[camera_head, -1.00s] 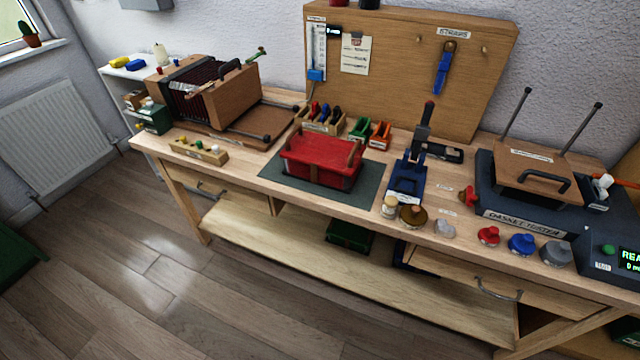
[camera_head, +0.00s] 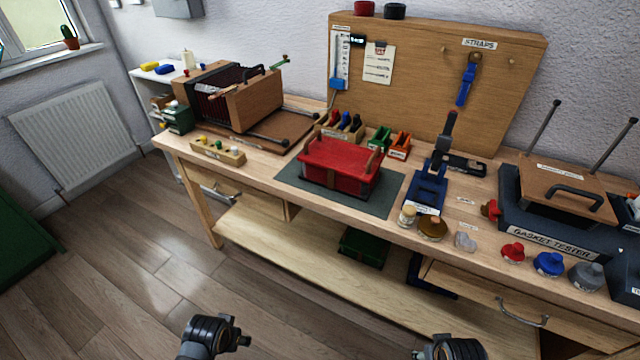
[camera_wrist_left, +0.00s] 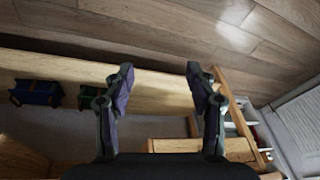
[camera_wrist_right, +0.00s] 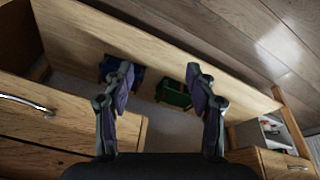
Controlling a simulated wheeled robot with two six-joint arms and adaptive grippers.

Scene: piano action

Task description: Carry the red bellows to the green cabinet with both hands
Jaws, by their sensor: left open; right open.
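The red bellows (camera_head: 342,165) lies on a dark mat in the middle of the workbench, with brown strap-like pieces at its sides. A green cabinet (camera_head: 22,228) shows in part at the left edge of the head view, on the floor. My left gripper (camera_wrist_left: 160,78) is open and empty in its wrist view; in the head view only the left arm's end shows at the bottom, well in front of the bench. My right gripper (camera_wrist_right: 160,78) is open and empty, with the right arm at the bottom edge of the head view. Both are away from the bellows.
The dark mat (camera_head: 292,180) lies on the wooden bench (camera_head: 262,172). A bellows camera (camera_head: 235,95) stands left of it, a blue press (camera_head: 428,185) right. A gasket tester (camera_head: 545,235) is farther right. A green box (camera_head: 362,246) sits on the lower shelf. The floor in front is clear.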

